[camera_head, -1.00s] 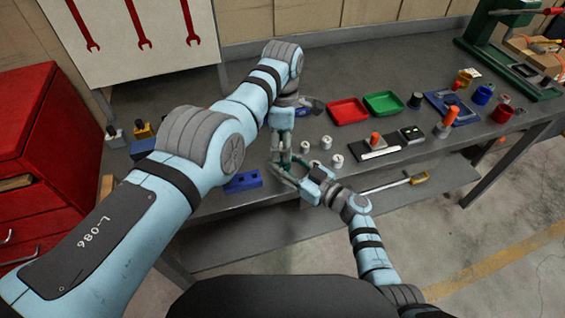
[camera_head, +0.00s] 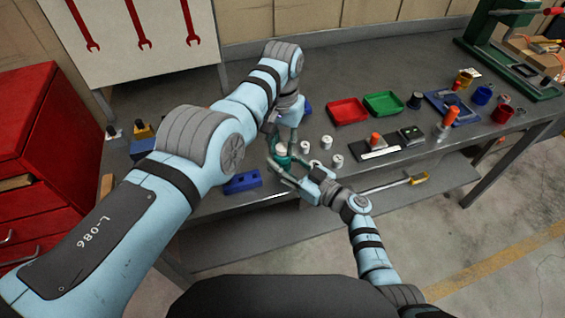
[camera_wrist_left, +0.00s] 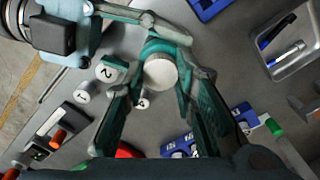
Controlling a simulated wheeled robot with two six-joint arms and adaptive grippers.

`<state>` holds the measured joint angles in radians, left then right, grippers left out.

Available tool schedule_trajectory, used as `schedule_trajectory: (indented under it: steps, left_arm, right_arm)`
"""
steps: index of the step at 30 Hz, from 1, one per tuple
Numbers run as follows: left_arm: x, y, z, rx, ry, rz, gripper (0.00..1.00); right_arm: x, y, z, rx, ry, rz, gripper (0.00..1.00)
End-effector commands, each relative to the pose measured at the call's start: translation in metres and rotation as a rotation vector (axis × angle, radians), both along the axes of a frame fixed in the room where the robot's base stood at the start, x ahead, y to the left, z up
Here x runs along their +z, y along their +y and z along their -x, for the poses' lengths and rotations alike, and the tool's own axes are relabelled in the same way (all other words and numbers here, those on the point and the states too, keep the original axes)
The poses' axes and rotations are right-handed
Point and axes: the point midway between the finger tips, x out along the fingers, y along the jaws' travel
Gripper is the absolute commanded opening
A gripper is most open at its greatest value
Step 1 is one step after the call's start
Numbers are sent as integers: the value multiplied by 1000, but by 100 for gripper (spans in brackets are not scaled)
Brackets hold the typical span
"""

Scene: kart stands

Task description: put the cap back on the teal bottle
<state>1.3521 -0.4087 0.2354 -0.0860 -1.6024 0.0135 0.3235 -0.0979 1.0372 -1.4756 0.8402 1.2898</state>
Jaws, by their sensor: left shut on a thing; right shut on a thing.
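The teal bottle (camera_head: 283,160) is in my right gripper (camera_head: 281,168), near the front edge of the bench; it also shows in the left wrist view (camera_wrist_left: 156,47). A round white cap (camera_wrist_left: 160,73) sits at the bottle's top, between the fingers of my left gripper (camera_wrist_left: 162,80), which is shut on it. In the head view the left gripper (camera_head: 283,138) comes down from above the bottle. The fingers partly hide the bottle and cap, and I cannot tell how far the cap is seated.
Several small white numbered cylinders (camera_head: 338,160) stand just right of the grippers.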

Motion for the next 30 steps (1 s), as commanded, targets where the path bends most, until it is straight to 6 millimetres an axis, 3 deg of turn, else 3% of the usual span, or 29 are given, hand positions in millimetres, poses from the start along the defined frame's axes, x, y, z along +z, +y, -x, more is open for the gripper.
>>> schedule_trajectory:
  steps: [3, 6, 10, 14, 15, 19, 30]
  left_arm:
    - [-2, 0, 2, -559, 5, 1, 0]
    - [-2, 0, 2, -1002, 6, -1, 0]
    - [-1, 0, 2, -1373, 6, -2, 0]
    - [-2, 0, 2, -1379, 5, -1, 0]
    - [-2, 0, 2, -1379, 5, -1, 27]
    - [-2, 0, 2, -1377, 4, -1, 47]
    - [3, 0, 0, -1375, 2, -4, 48]
  right_arm:
    - [-1, -1, 0, -3, 2, 1, 0]
    - [-1, -1, 0, -3, 2, 1, 0]
    - [-1, -1, 0, -3, 2, 1, 0]
    - [-1, -1, -1, -3, 2, 1, 0]
    - [-1, -1, -1, -3, 2, 1, 0]
    - [-1, -1, 0, -3, 1, 2, 0]
    - [-1, 0, 0, -1, 1, 2, 0]
